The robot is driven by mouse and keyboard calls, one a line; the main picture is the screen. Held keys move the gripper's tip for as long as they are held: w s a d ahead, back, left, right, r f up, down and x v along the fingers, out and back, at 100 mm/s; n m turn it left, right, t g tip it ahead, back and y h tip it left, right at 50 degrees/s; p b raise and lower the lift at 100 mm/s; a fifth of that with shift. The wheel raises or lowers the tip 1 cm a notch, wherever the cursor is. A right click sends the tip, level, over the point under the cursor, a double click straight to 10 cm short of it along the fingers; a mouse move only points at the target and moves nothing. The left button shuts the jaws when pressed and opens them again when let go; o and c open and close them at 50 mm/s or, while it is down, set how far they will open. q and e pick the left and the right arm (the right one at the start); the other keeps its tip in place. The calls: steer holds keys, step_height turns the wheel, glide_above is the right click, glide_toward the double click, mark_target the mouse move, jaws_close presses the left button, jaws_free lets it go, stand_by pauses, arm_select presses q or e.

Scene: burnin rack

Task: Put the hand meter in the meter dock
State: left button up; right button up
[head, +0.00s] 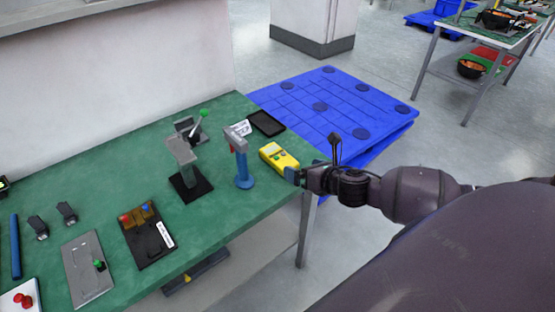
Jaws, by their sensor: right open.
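The hand meter (277,155) is a yellow handheld box with a dark display and a small green spot. It lies near the right end of the green bench. My right gripper (297,174) comes in from the right and is open at the near right end of the meter; I cannot tell whether it touches. A shallow black tray (267,122) lies just behind the meter and looks empty; it may be the meter dock, but I cannot tell for sure. My left gripper is not in view.
A blue-handled upright tool (242,168) stands close left of the meter. A grey clamp stand (183,165) on a black base is further left. Several fixtures crowd the left of the green bench (222,220). A blue pallet (330,105) lies on the floor behind.

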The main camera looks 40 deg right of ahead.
steer(key=n, duration=0.3)
glide_toward(279, 156)
steer(key=shift+w+a+f+b, duration=0.4)
steer(key=shift+w+f, duration=0.05)
steer(key=shift+w, duration=0.1)
steer(key=shift+w+f, duration=0.25)
steer(key=shift+w, duration=0.4)
steer(key=x, duration=0.2)
steer(key=b+x, duration=0.1)
steer(key=x, duration=0.1)
steer(key=shift+w+d, duration=0.15)
steer(key=shift+d, duration=0.1)
steer(key=shift+w, duration=0.25)
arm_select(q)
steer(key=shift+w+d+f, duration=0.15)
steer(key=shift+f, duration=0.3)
